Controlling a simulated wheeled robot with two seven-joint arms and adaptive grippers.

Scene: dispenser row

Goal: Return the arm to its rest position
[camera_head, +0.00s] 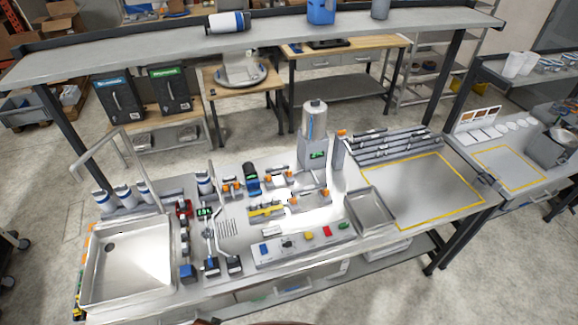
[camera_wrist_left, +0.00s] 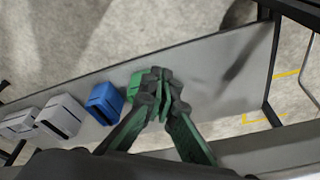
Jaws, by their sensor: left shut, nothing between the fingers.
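My left gripper (camera_wrist_left: 160,92) shows in the left wrist view with its dark fingertips together and nothing between them. Its green finger links reach up from the bottom edge. It is over a grey surface (camera_wrist_left: 215,75). A green object (camera_wrist_left: 134,86) is partly hidden behind the fingertips; I cannot tell whether they touch it. I cannot make out either gripper in the head view, and my right gripper shows in neither view.
In the wrist view a blue box (camera_wrist_left: 105,102) and a grey box (camera_wrist_left: 62,115) stand left of the fingers. In the head view the workbench holds a steel sink (camera_head: 150,235), dispensers, a steel tray (camera_head: 371,210) and a button panel (camera_head: 300,247). A yellow-outlined area (camera_head: 425,190) is clear.

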